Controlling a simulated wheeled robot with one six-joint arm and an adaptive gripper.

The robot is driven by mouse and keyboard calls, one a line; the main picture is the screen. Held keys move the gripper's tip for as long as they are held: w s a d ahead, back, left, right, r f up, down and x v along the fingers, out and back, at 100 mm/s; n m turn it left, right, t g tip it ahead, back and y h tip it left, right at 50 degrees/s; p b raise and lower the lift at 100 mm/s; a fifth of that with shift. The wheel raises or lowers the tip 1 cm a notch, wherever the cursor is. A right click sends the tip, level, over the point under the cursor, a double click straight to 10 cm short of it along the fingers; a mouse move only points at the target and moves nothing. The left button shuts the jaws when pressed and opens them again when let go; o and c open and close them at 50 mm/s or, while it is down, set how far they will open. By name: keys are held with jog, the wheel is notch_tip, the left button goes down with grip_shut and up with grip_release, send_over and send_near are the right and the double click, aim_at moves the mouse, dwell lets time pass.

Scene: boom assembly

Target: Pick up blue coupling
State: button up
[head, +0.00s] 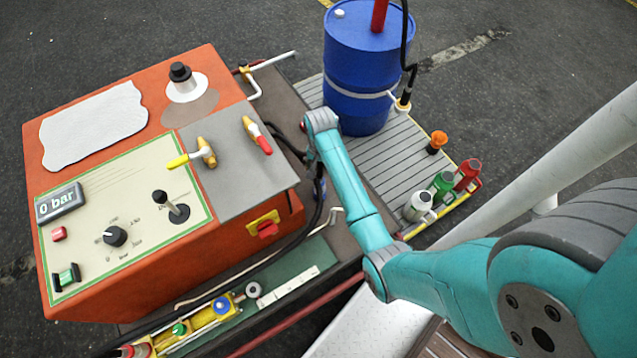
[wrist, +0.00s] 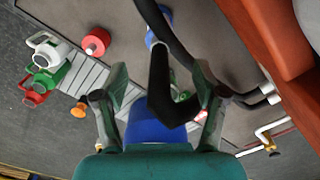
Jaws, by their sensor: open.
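A blue part, which looks like the blue coupling (wrist: 153,38), shows at the upper middle of the wrist view, on the grey-brown deck and partly behind a black hose. My gripper (wrist: 157,92) is open in the wrist view, with its two fingers spread wide. The blue part lies ahead of the fingertips, apart from them. A black hose end crosses the space between the fingers; I cannot tell its depth. In the head view my gripper is mostly hidden below my wrist, and a small dark blue patch (head: 320,187) shows there, too small to identify.
The orange control box (head: 150,260) stands left of my arm. A blue drum (head: 360,95) stands on the slatted deck, with several coloured jugs (head: 443,184) to its lower right. A yellow rack (head: 200,325) with coloured couplings lies in front. A red part (wrist: 96,42) sits on the deck.

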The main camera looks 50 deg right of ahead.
aim_at(320, 177)
notch_tip(320, 177, down, 9)
jog(key=shift+s+a, duration=0.1)
grip_shut()
dwell(0.6)
